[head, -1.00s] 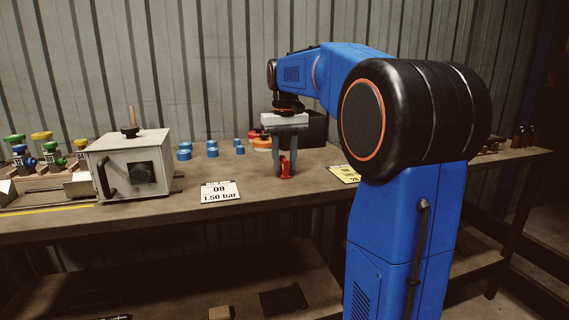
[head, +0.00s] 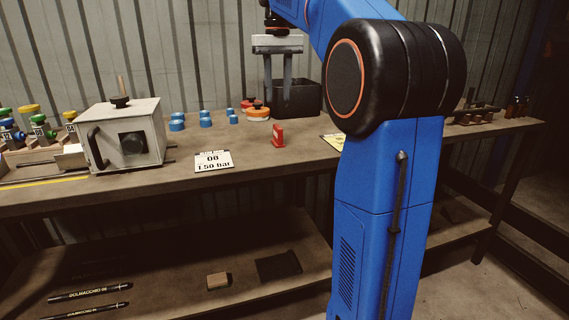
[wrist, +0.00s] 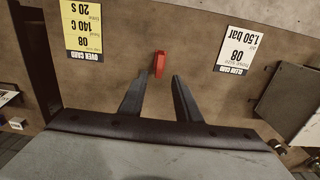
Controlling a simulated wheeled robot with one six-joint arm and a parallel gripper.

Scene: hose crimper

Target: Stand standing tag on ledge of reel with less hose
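A small red tag (head: 278,136) stands upright on the bench top, right of the middle. It also shows in the wrist view (wrist: 159,65), just beyond the fingertips and between their lines. My gripper (head: 277,88) is raised above the tag, its two grey fingers pointing down, apart and empty. In the wrist view my gripper (wrist: 155,78) also shows a clear gap between the fingers. I cannot clearly make out a hose reel or its ledge in these views.
A grey box machine (head: 128,135) with a dark handle stands on the left, beside coloured spool-like parts (head: 28,110). Blue caps (head: 177,125), an orange disc (head: 257,112) and a black bin (head: 298,98) are at the back. A white card (head: 213,161) lies near the front edge.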

